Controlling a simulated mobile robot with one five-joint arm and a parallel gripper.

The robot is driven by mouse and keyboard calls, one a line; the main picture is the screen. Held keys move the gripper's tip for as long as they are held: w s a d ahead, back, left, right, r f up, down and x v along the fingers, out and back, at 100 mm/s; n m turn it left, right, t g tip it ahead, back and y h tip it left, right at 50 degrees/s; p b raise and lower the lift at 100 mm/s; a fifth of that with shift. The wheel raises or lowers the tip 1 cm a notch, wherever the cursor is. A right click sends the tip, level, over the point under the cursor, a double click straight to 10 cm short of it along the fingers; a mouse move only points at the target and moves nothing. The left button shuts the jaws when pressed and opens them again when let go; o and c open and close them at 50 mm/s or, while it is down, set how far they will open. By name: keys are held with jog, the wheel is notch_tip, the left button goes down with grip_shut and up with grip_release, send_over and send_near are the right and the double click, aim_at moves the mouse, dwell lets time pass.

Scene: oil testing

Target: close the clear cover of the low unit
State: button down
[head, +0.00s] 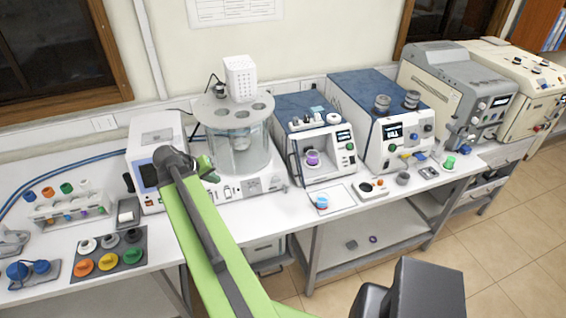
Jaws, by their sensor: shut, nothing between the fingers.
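The low unit (325,170) is a white box with a blue top, standing on the bench right of the glass bath. Its front chamber shows a small purple-capped item (312,158) inside. The clear cover is hard to make out, and I cannot tell its exact position. My green arm reaches up from the bottom of the view. My gripper (208,172) is small and dark at its end, in front of the glass bath's left side, left of and apart from the low unit. It is shut and empty.
The glass bath (255,152) with a round grey lid stands between my gripper and the low unit. A taller blue-topped unit (400,150) is on the right. Coloured caps (108,262) fill a tray at left.

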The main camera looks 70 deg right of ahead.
jog(key=s+d+r+m+g+h, duration=0.1)
jog(key=s+d+r+m+g, duration=0.15)
jog(key=s+d, duration=0.85)
jog(key=s+d+f+b, duration=0.6)
jog(key=s+d+b, duration=0.1)
jog(key=d, duration=0.1)
jog(key=shift+s+f, duration=0.15)
jog(key=shift+f, duration=0.1)
